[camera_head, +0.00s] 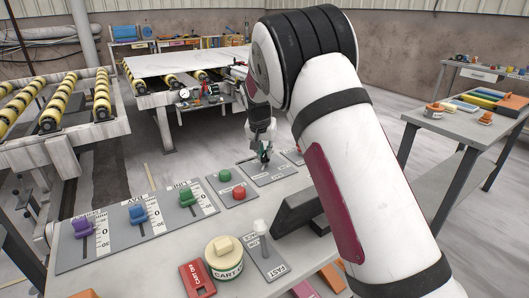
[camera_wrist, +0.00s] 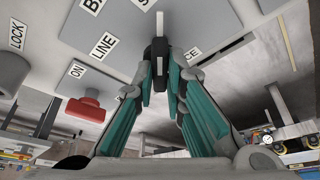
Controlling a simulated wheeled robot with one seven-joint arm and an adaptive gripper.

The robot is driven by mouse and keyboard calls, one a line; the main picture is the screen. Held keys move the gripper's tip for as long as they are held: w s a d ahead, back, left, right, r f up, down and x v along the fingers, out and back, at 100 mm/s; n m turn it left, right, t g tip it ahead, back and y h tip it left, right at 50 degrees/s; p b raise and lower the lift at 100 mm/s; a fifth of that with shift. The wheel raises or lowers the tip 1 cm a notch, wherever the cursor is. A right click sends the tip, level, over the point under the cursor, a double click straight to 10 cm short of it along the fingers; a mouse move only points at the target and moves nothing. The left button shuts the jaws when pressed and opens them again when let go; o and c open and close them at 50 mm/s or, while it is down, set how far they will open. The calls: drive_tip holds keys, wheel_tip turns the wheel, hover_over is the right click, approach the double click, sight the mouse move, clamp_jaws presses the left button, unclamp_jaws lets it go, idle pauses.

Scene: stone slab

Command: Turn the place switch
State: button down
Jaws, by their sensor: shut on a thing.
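The place switch (camera_wrist: 160,48) is a black knob with a white mark, on a grey plate, in the upper middle of the wrist view. A label ending in "CE" is partly visible beside it. My gripper (camera_wrist: 162,82) has its teal-padded fingers closed around the knob from both sides. In the head view my gripper (camera_head: 264,152) points down onto the grey switch plate (camera_head: 273,174) at the far part of the console. There the knob itself is mostly hidden by the fingers, and its turned position is hard to tell.
Nearby on the console are a red button (camera_head: 239,192), a green button (camera_head: 225,176), coloured sliders (camera_head: 138,214), a round cart knob (camera_head: 224,257) and a white-tipped lever (camera_head: 261,229). A dark screen (camera_head: 302,207) stands beside my arm. Roller conveyors lie behind left.

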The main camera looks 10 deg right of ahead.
drive_tip(key=c, duration=1.6)
unclamp_jaws()
drive_tip(key=shift+c, duration=0.2)
drive_tip(key=v, duration=1.2)
drive_tip(key=shift+s, duration=0.1)
drive_tip(key=s+d+r+n+y+p, duration=0.15)
drive_tip(key=s+r, duration=0.45)
drive_tip(key=s, duration=0.6)
drive_tip(key=s+d+r+n+y+p, duration=0.15)
drive_tip(key=s+r, duration=0.45)
drive_tip(key=s, duration=0.6)
drive_tip(key=s+f+n+p, duration=0.2)
drive_tip(key=s+p, duration=0.2)
drive_tip(key=s, duration=2)
drive_tip(key=shift+f+n+h, duration=0.25)
drive_tip(key=shift+n+h, duration=0.05)
drive_tip(key=shift+h, duration=0.1)
